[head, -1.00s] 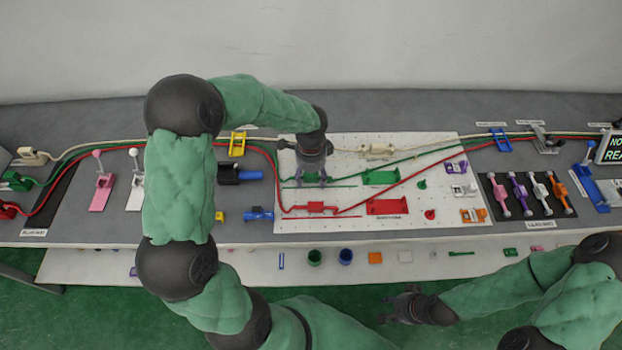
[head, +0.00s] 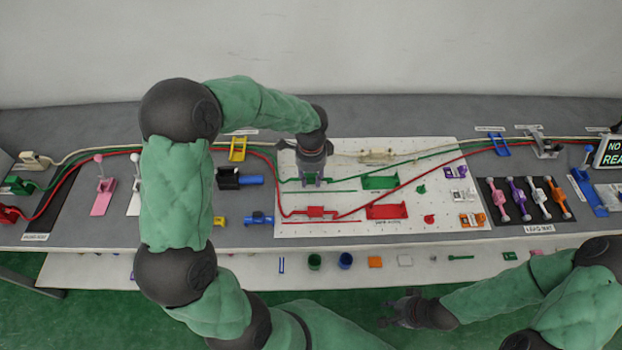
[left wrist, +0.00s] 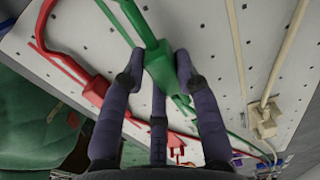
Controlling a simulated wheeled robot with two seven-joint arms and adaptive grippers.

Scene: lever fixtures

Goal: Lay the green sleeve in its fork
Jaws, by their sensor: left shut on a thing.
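The green sleeve (left wrist: 158,65) is a block on the green cable, between the purple fingertips of my left gripper (left wrist: 168,62) in the left wrist view. That gripper is shut on it. In the head view my left gripper (head: 312,180) points down over the white pegboard and mostly hides the sleeve. The green fork (head: 380,182) lies on the board to the right of the gripper, apart from it. My right gripper (head: 393,310) is in front of the bench, away from the board; its jaw opening is too small to tell.
The red sleeve (head: 316,212) and red fork (head: 387,211) lie nearer the front of the pegboard (head: 340,232). A cream sleeve (head: 376,155) sits behind. Red and green cables cross the board. Purple, white and orange fixtures line its right edge.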

